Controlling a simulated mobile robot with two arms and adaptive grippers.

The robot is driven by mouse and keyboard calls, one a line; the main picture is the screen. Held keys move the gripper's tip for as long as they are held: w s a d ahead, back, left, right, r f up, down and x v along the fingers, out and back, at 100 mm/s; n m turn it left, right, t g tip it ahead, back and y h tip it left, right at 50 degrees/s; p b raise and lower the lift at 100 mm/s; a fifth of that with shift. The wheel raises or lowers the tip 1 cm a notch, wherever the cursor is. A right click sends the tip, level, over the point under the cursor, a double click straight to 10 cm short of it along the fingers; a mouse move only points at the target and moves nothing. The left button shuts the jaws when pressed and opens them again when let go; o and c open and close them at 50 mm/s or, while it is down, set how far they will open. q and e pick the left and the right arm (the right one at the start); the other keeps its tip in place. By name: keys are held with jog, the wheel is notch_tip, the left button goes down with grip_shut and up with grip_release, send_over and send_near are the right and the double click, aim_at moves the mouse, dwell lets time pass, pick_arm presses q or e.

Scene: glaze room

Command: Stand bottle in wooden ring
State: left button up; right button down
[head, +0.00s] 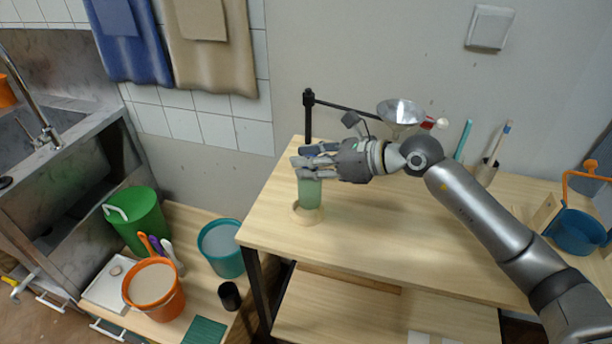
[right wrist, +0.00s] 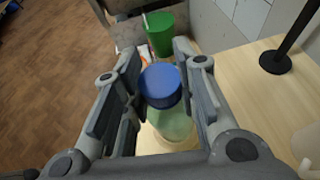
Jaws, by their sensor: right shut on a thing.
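A green translucent bottle (head: 310,192) with a blue cap stands upright near the left end of the wooden table, its lower end at the wooden ring (head: 308,216). My right gripper (head: 306,168) is shut on the upper part of the bottle, coming in from the right. In the right wrist view the blue cap (right wrist: 160,85) shows between the two fingers, with the green body (right wrist: 172,124) below it. The ring shows around the bottle's foot in the head view; whether the bottle rests fully on its floor I cannot tell. My left gripper is not in view.
A black lamp stand (head: 308,115) rises behind the bottle. Left and lower are orange (head: 154,288), teal (head: 222,250) and green (head: 137,220) buckets. The table's front middle is clear.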

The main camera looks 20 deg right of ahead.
jog(key=shift+w+a+f+b, duration=0.2)
jog(key=shift+f+b, duration=0.4)
jog(key=shift+f, duration=0.4)
jog(key=shift+w+a+f+b, duration=0.15)
jog(key=shift+f+b, duration=0.4)
jog(key=shift+f, duration=0.45)
jog(key=shift+d, duration=0.1)
jog(key=shift+f, duration=0.15)
jog(key=c, duration=1.1)
grip_release()
jog(key=shift+c, duration=0.2)
